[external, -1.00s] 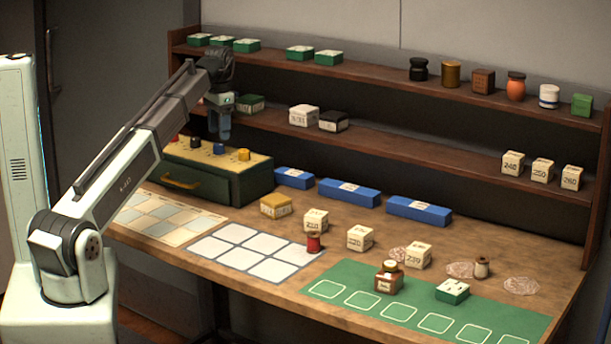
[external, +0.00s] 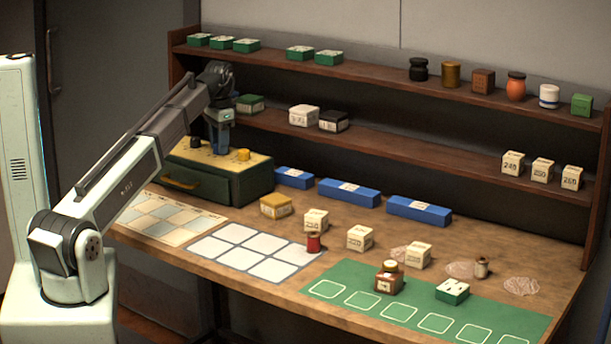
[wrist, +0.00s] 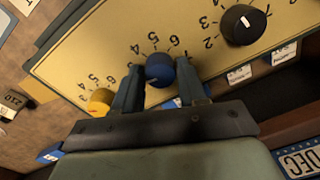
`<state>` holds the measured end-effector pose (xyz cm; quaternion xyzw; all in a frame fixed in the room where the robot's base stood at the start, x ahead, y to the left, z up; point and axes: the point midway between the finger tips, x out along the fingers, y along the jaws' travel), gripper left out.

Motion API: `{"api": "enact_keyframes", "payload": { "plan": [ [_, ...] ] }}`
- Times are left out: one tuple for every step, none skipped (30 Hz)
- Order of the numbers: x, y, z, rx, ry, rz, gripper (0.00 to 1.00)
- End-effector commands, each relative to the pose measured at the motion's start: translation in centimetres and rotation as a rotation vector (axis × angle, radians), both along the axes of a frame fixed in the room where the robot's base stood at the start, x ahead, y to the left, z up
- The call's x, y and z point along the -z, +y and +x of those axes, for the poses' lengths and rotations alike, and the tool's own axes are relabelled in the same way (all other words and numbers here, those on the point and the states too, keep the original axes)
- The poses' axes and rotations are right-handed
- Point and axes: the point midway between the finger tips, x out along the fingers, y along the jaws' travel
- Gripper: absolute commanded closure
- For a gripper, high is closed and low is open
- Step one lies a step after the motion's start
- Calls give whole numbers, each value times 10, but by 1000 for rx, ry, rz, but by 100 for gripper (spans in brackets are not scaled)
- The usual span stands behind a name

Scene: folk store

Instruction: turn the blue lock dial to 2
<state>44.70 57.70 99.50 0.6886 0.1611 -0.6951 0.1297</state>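The blue lock dial (wrist: 159,70) sits on the yellow top panel of the green box, with a ring of printed numbers around it in the wrist view. My gripper (external: 219,148) points down over the panel and hides the blue dial in the external view. In the wrist view, its two fingers (wrist: 160,82) stand on either side of the blue dial, seemingly with narrow gaps between fingers and dial. Which number the dial points to is unclear. The yellow panel (wrist: 100,50) also carries a black dial (wrist: 243,24) and a yellow dial (wrist: 100,101).
The green box (external: 233,185) has a drawer with a yellow handle. A wooden shelf (external: 400,152) with small boxes runs behind it. Blue boxes (external: 348,193) lie to its right, and a white-celled mat (external: 235,234) lies in front.

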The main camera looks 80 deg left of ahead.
Motion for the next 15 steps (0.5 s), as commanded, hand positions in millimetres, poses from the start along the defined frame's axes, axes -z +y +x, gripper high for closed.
{"api": "enact_keyframes", "payload": {
  "plan": [
    [0, 0, 0, 0, 0, 0, 63],
    [0, 0, 0, 0, 0, 0, 66],
    [0, 0, 0, 0, 0, 0, 70],
    [0, 0, 0, 0, 0, 0, 73],
    [0, 0, 0, 0, 0, 0, 76],
    [0, 0, 0, 0, 0, 0, 80],
    [0, 0, 0, 0, 0, 0, 83],
    [0, 0, 0, 0, 0, 0, 85],
    [0, 0, 0, 0, 0, 0, 89],
    [0, 0, 0, 0, 0, 0, 92],
    [0, 0, 0, 0, 0, 0, 95],
    [0, 0, 0, 0, 0, 0, 95],
    [0, 0, 0, -2, 0, 0, 95],
    [0, 0, 0, -6, 0, 0, 95],
    [0, 0, 0, -17, 0, 0, 95]
  ]
}}
